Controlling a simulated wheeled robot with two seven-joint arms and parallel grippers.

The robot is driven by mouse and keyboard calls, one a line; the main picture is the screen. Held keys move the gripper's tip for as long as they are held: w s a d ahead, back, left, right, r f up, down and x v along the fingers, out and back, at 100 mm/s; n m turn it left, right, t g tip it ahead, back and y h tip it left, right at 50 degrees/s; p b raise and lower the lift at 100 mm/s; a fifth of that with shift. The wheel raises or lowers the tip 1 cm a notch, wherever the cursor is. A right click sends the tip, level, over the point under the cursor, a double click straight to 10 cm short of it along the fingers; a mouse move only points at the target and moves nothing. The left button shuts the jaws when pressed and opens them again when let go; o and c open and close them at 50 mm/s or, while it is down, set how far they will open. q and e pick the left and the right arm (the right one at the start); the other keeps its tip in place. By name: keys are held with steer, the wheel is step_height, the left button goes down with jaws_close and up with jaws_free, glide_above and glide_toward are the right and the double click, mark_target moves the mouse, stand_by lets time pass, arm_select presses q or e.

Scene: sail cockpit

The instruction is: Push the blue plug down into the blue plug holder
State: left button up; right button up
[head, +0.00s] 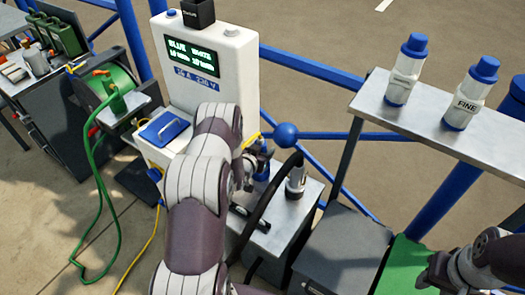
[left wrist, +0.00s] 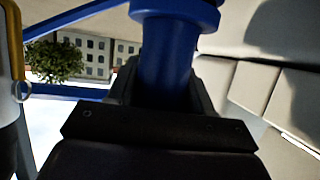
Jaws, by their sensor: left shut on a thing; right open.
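The blue plug (left wrist: 165,65) shows in the left wrist view as a blue cylinder with a wider blue collar, between my left gripper's jaws. In the head view only a small blue part (head: 262,172) shows beside my left gripper (head: 252,168), which is mostly hidden by my own arm. The left gripper is shut on the plug, beside the white pedestal and above a grey metal box. I cannot make out the blue plug holder or how deep the plug sits. My right gripper (head: 432,274) is open at the lower right, apart from these things.
The white pedestal (head: 245,60) has a lit display and a blue flap (head: 163,128). A black hose with a grey end (head: 297,180) stands on the metal box (head: 300,215). A shelf (head: 440,112) holds two blue-capped bottles. Green and yellow cables hang at left; blue rails run behind.

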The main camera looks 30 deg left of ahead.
arm_select(q)
steer(key=shift+f+b, duration=0.5)
steer(key=shift+b, duration=0.05)
steer(key=o, duration=1)
steer(key=shift+s, duration=0.1)
steer(key=p+v, duration=0.6)
steer(key=v, duration=0.5)
steer(key=shift+a+p, duration=0.1)
steer(key=shift+p, duration=0.2)
steer(key=shift+f, duration=0.1)
